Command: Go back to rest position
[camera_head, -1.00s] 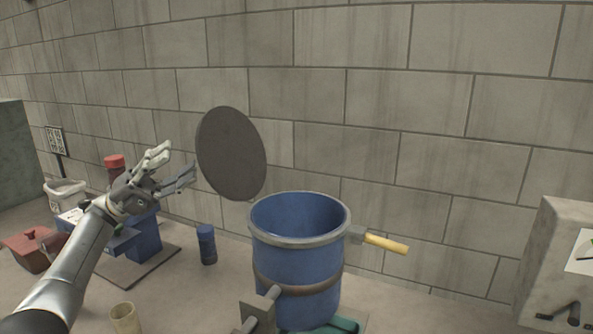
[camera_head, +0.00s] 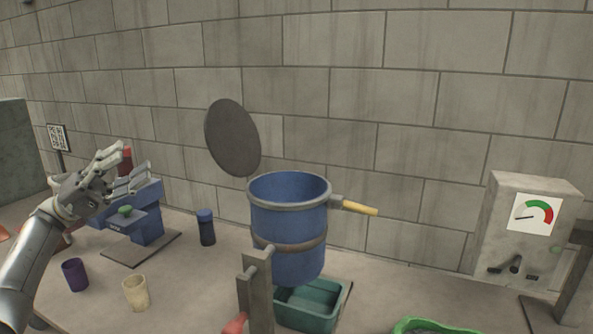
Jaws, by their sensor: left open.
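My left gripper (camera_head: 126,170) is at the left of the head view, raised above the table, with its fingers spread and nothing between them. It is in front of a blue device with a green knob (camera_head: 125,210), and hides part of it and of a red-topped thing behind. The blue mesh tube drum (camera_head: 285,225) stands at the centre, its round dark lid (camera_head: 232,138) open and upright. A yellow handle (camera_head: 360,208) sticks out at its right. My right gripper is not in view.
A teal tray (camera_head: 308,308) lies under the drum. A dark blue bottle (camera_head: 206,228), a purple cup (camera_head: 75,274) and a cream cup (camera_head: 136,293) stand on the table. A gauge box (camera_head: 490,225) is at the right, and a green tray rim (camera_head: 430,326) shows at the bottom.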

